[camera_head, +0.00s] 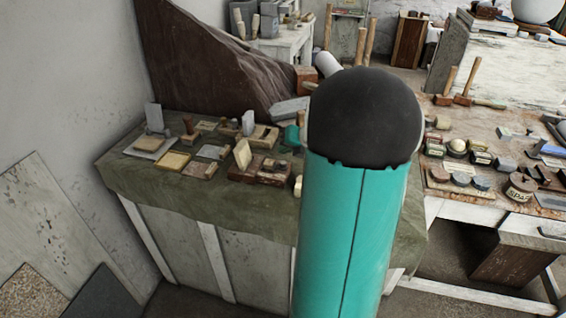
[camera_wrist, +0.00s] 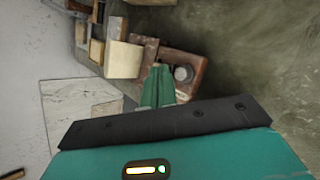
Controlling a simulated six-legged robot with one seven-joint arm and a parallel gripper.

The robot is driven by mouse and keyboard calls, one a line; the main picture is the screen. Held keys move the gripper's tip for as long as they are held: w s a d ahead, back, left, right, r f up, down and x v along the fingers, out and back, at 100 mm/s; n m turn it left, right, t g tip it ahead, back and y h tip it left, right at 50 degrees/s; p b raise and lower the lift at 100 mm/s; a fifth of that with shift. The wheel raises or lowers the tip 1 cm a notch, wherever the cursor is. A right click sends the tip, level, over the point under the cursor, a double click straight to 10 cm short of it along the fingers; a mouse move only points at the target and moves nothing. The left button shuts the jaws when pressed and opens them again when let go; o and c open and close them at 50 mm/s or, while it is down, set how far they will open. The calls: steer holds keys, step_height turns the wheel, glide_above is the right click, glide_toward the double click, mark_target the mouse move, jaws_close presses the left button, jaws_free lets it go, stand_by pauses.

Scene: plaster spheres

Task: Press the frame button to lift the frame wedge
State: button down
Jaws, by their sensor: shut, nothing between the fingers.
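In the wrist view, my gripper (camera_wrist: 158,72) shows as green fingers, shut and empty. The fingertips are over or close beside a reddish-brown wooden block (camera_wrist: 150,50). A round grey knob (camera_wrist: 183,73), which looks like the frame button, is on this block just right of the fingertips. I cannot tell whether they touch. A pale cream piece (camera_wrist: 123,59), possibly the frame wedge, is left of the fingers. In the head view, a brown block (camera_head: 271,178) with a pale upright piece (camera_head: 243,153) is on the cloth-covered table, left of my arm. My arm hides the area behind it.
The green-cloth table (camera_head: 140,183) holds several small blocks and plates left of my arm. A brown draped cloth (camera_head: 205,65) rises behind it. A cluttered workbench (camera_head: 475,125) with mallets and tools stands at the right. Boards (camera_head: 55,225) lean at the left wall.

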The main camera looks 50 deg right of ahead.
mark_target(286, 168)
steer(key=shift+f, duration=0.9)
stand_by(1.4)
steer(key=shift+f, duration=0.4)
steer(key=shift+f, duration=0.6)
stand_by(0.6)
steer(key=shift+r, duration=1.05)
steer(key=shift+r, duration=0.1)
steer(key=shift+r, duration=2.4)
